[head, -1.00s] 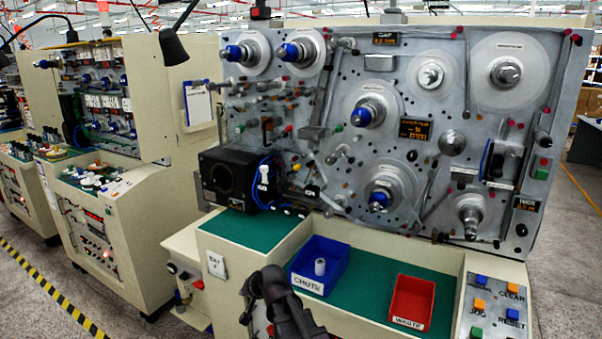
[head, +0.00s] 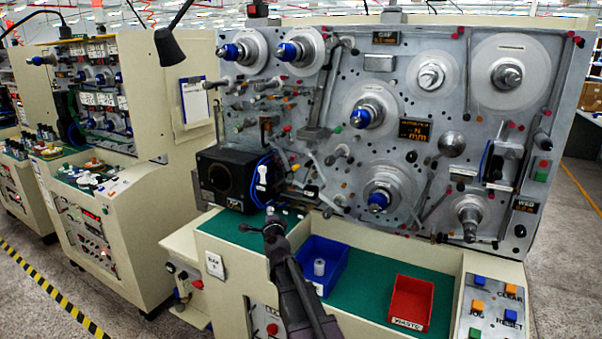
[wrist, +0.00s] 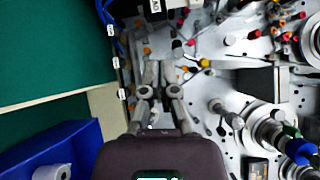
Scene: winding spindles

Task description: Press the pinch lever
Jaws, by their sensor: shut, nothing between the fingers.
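The upright grey machine panel (head: 400,140) carries several small levers and knobs, and I cannot tell which is the pinch lever. One lever with a dark knob (head: 338,152) stands out near the panel's middle. My gripper (head: 271,218) shows in front of the panel's lower left, above the green bench top. In the wrist view my gripper (wrist: 160,68) is shut and empty, its fingers pointing toward the panel area with small coloured knobs. A yellow-tipped knob (wrist: 204,62) lies to the right of the fingertips. I cannot see contact with any lever.
A black box (head: 228,180) with blue cables stands left of the gripper. A blue bin (head: 322,262) holding a white spool and a red bin (head: 411,303) sit on the green bench. Spindles with discs (head: 378,115) project from the panel. A button panel (head: 490,308) is at lower right.

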